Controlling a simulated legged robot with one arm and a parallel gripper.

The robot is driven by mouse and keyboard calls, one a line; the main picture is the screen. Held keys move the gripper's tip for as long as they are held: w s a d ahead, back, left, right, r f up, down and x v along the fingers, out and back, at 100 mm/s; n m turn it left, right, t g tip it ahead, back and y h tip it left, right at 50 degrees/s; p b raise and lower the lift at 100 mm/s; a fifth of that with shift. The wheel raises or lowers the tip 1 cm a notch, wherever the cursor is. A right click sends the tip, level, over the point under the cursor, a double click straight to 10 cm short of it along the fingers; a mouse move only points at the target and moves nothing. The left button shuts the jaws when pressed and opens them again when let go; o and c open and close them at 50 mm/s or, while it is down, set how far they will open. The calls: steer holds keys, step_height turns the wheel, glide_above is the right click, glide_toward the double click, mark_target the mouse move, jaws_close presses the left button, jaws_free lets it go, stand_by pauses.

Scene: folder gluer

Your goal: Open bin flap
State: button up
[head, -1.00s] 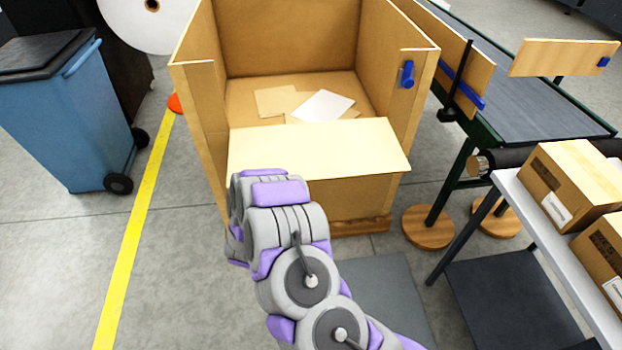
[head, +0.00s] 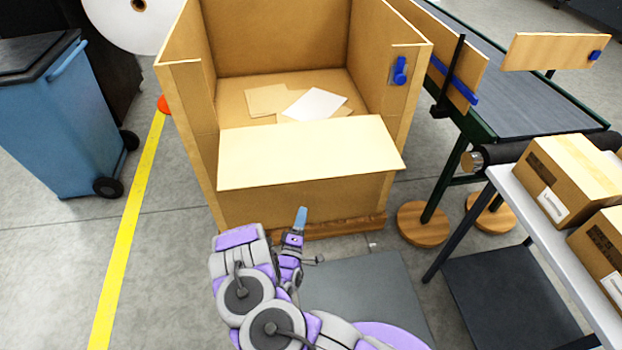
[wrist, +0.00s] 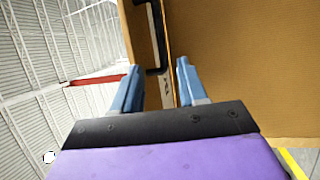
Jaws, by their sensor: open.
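The bin (head: 186,110) is a tall tan open-topped box with a low front. Its flap (head: 310,155) is a pale, wide panel at the front; the near edge overhangs the front wall below. My gripper (head: 300,214) is low in front of the bin, below the flap; only one blue fingertip shows clearly there. In the wrist view my gripper (wrist: 158,68) is open, with two blue fingers apart and nothing held.
A blue latch (head: 399,70) sits on the bin's right wall. Papers (head: 314,104) lie inside. A blue wheeled bin (head: 65,120) stands left beyond a yellow floor line (head: 128,250). A conveyor (head: 520,95) and a table with cartons (head: 570,180) crowd the right.

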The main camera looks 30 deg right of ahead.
mark_target(312, 180)
steer(key=x, duration=1.5)
steer(key=shift+w+d, duration=0.1)
steer(key=shift+d, duration=0.05)
jaws_close()
